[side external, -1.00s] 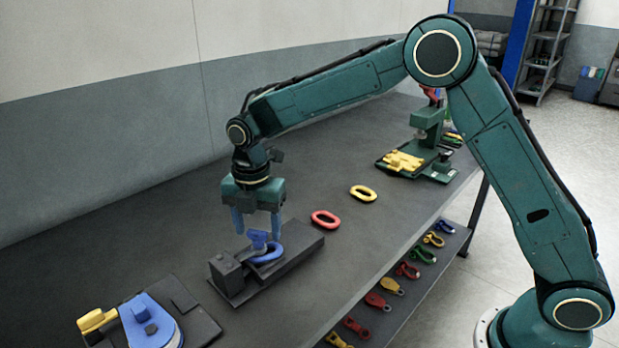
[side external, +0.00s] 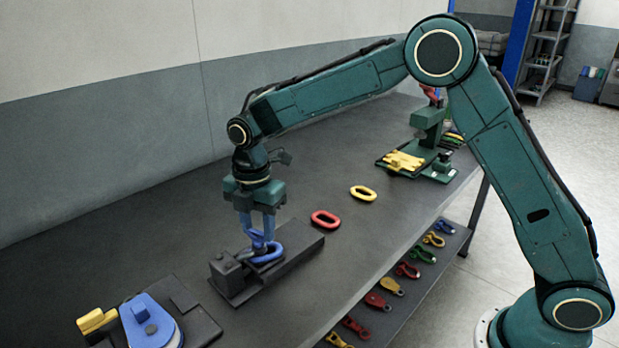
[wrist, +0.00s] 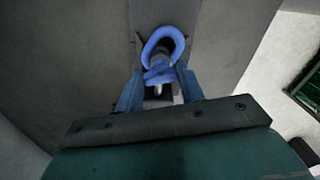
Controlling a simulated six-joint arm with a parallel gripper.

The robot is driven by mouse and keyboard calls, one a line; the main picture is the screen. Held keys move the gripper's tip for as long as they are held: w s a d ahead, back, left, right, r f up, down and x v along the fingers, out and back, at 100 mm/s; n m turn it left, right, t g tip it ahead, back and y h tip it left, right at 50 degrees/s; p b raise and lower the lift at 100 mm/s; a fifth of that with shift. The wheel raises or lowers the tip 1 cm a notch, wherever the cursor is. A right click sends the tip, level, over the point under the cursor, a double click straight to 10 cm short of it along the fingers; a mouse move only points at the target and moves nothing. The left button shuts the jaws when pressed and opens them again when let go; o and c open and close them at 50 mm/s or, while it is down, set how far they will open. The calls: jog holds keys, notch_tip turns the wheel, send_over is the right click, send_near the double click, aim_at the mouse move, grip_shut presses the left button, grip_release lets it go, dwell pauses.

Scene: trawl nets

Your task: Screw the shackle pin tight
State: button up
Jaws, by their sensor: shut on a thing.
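The blue shackle (side external: 268,254) sits in a dark grey holding block (side external: 290,264) on the bench. Its blue pin head (side external: 257,238) stands at the top of it, between my fingers. My gripper (side external: 258,236) points straight down and is shut on the pin head. In the wrist view, the shackle's round bow (wrist: 166,42) shows beyond the fingers, with the pin head (wrist: 158,76) between the fingertips. The fingers partly hide the pin, and its thread cannot be seen clearly.
A red link (side external: 325,219) and a yellow link (side external: 363,193) lie on the bench to the right. A blue and yellow piece on a dark plate (side external: 204,326) is at the front left. A green press (side external: 430,130) stands at the back right. Several coloured shackles lie on the lower shelf.

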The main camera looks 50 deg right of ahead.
jog(key=m, duration=0.7)
jog(key=shift+s, duration=0.1)
jog(key=m, duration=0.6)
jog(key=shift+s+m, duration=0.1)
jog(key=shift+m, duration=0.2)
jog(key=m, duration=0.6)
jog(key=shift+a+r, duration=0.1)
jog(key=shift+a, duration=0.1)
jog(key=m, duration=0.6)
jog(key=shift+a+m, duration=0.1)
jog(key=shift+m, duration=0.2)
jog(key=m, duration=0.3)
jog(key=shift+r+m, duration=0.1)
jog(key=shift+m, duration=0.2)
jog(key=m, duration=0.3)
jog(key=shift+a+m, duration=0.1)
jog(key=shift+m, duration=0.2)
jog(key=m, duration=0.3)
jog(key=shift+w+m, duration=0.2)
jog(key=shift+m, duration=0.1)
jog(key=m, duration=0.3)
jog(key=shift+w+m, duration=0.1)
jog(key=shift+m, duration=0.3)
jog(key=m, duration=0.5)
jog(key=shift+w, duration=0.1)
jog(key=m, duration=0.5)
